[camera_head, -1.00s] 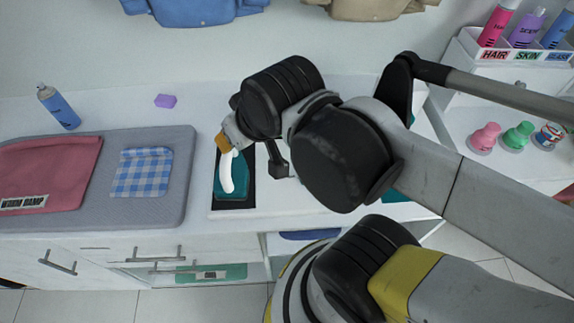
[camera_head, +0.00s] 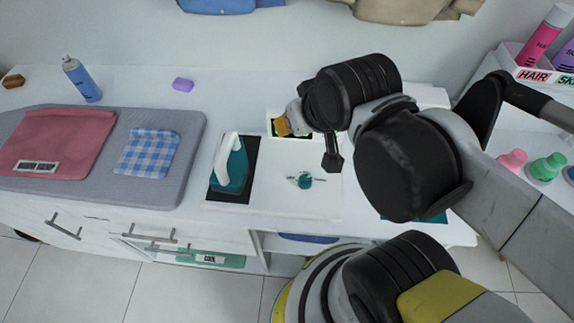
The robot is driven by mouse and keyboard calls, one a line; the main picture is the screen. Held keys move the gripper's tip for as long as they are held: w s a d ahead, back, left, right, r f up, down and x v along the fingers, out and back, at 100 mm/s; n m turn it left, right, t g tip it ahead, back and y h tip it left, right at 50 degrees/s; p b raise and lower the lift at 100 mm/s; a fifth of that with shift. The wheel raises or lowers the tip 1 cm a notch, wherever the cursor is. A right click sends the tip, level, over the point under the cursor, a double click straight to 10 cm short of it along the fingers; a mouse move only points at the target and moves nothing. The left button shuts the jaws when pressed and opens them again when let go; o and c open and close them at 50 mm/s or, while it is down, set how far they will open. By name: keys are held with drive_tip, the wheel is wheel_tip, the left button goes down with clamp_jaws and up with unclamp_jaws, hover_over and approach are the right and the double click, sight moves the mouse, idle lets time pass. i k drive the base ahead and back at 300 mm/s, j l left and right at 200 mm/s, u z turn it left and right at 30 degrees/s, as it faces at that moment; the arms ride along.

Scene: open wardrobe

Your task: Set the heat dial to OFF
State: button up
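A small teal dial (camera_head: 304,181) sits on a white panel (camera_head: 285,205) to the right of the iron. It looks like the heat dial; its markings and setting are too small to read. The teal iron (camera_head: 236,173) with a white handle rests on a black pad (camera_head: 225,194) at the panel's left. My gripper (camera_head: 332,161) appears as a dark narrow piece below my wrist, above and right of the dial in the picture and apart from it. Its fingers are not distinct, so I cannot tell whether it is open. It holds nothing visible.
A grey ironing mat (camera_head: 90,188) at the left carries a red cloth (camera_head: 62,135) and a blue checked cloth (camera_head: 148,152). A blue spray can (camera_head: 82,80) and purple block (camera_head: 183,85) stand behind. Green and pink bottles are at the right. My arm hides the panel's back right.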

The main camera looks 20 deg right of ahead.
sight(304, 182)
drive_tip(key=k+l+z, duration=0.2)
drive_tip(key=z, duration=0.25)
drive_tip(key=k+l+z, duration=0.25)
drive_tip(key=z, duration=0.15)
